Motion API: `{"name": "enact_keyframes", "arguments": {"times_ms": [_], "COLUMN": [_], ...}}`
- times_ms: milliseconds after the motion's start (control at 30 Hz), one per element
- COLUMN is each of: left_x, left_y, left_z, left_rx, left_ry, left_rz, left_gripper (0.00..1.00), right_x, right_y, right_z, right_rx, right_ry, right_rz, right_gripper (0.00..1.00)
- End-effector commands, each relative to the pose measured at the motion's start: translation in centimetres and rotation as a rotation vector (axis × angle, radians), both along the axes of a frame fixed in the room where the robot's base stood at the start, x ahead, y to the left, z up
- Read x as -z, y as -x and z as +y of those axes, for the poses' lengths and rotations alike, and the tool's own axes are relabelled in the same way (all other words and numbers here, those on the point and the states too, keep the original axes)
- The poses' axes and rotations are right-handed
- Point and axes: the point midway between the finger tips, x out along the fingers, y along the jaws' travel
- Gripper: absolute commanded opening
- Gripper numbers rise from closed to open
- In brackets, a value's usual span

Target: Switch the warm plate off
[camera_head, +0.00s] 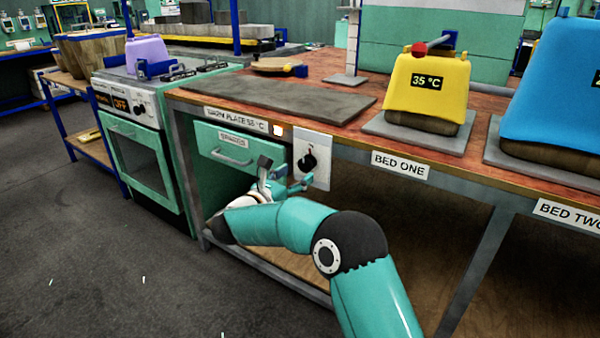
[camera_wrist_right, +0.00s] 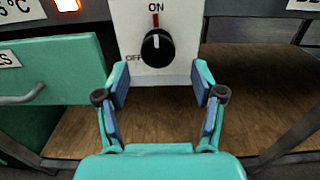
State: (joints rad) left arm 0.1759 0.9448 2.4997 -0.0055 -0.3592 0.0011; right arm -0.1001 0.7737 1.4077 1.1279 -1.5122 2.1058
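The warm plate (camera_head: 290,96) is a flat grey slab on the bench top, above a label reading WARM PLATE 55 °C (camera_head: 236,120). Its switch panel (camera_head: 312,157) is white with a black knob (camera_head: 308,161). In the right wrist view the knob (camera_wrist_right: 158,48) has its white mark pointing up to ON; OFF is at its lower left. A small lamp (camera_wrist_right: 67,4) glows orange-white. My right gripper (camera_wrist_right: 158,88) is open and empty, facing the panel, with its fingers below and either side of the knob, apart from it. My left gripper is not in view.
A green SPARES drawer (camera_head: 240,148) is left of the panel. A stove (camera_head: 140,130) stands further left. Open space lies under the bench.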

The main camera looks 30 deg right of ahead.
Motion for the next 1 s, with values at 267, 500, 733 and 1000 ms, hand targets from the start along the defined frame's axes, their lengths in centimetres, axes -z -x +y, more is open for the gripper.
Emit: {"name": "enact_keyframes", "arguments": {"times_ms": [267, 500, 733, 1000], "left_x": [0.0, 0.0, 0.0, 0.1], "left_y": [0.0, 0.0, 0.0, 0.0], "left_z": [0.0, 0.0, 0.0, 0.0], "left_rx": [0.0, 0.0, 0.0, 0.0], "left_ry": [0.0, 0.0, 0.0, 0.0], "left_rz": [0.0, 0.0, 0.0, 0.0], "left_gripper": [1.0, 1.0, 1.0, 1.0], "right_x": [0.0, 0.0, 0.1, 1.0], "right_y": [2.3, 3.4, 3.5, 3.0], "right_z": [5.3, 7.6, 7.9, 7.9], "right_rx": [-0.003, 0.001, 0.002, -0.035], "right_ry": [0.0, 0.0, 0.001, 0.028], "right_rz": [0.0, -0.002, -0.001, 0.065], "right_gripper": [0.68, 0.68, 0.68, 0.67]}}
